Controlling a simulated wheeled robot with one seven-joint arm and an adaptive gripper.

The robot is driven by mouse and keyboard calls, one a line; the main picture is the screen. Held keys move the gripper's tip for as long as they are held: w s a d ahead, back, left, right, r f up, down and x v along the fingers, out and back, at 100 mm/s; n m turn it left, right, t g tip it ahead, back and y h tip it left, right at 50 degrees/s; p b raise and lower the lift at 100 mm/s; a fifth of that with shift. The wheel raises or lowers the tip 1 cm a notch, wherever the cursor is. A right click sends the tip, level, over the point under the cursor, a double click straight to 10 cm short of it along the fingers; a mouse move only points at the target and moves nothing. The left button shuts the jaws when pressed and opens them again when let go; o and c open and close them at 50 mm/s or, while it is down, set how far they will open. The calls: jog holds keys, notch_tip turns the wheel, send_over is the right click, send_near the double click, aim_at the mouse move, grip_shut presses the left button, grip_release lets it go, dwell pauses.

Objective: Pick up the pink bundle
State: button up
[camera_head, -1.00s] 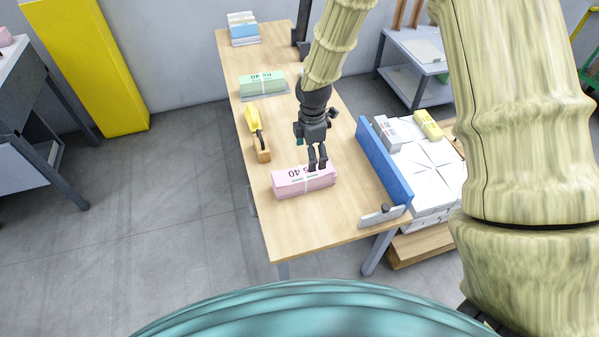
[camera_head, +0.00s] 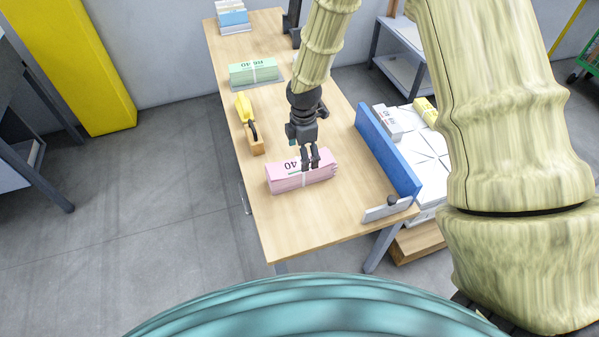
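The pink bundle (camera_head: 284,180) lies on the near part of the wooden table (camera_head: 300,226), a stack of pink printed sheets with a pale band around it. My gripper (camera_head: 311,167) points down at the bundle, over its middle to right part. Its two dark fingers look slightly apart, with a narrow gap between them. The fingertips overlap the bundle in the picture. I cannot tell whether they touch it or hover just above it. My gripper and fingers hide a small part of the bundle's top.
A yellow-and-wood tool (camera_head: 249,125) lies left of my gripper. A green bundle (camera_head: 254,72) and a blue-white stack (camera_head: 233,18) are farther back. A blue upright panel (camera_head: 386,150) edges the table's right side, beside a pallet stack. A small grey bracket (camera_head: 388,209) stands at the near right corner.

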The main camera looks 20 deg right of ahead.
aim_at(300, 164)
jog(key=shift+f, duration=1.85)
jog(key=shift+w+a+f+p, duration=0.1)
jog(key=shift+a+f+p, duration=0.2)
jog(key=shift+f, duration=0.6)
jog(key=shift+w+a+f+p, duration=0.1)
jog(key=shift+a+f+p, duration=0.15)
jog(key=shift+f, duration=0.65)
jog(key=shift+d+f, duration=0.1)
jog(key=shift+f, duration=0.75)
grip_shut()
jog(key=shift+r, duration=0.2)
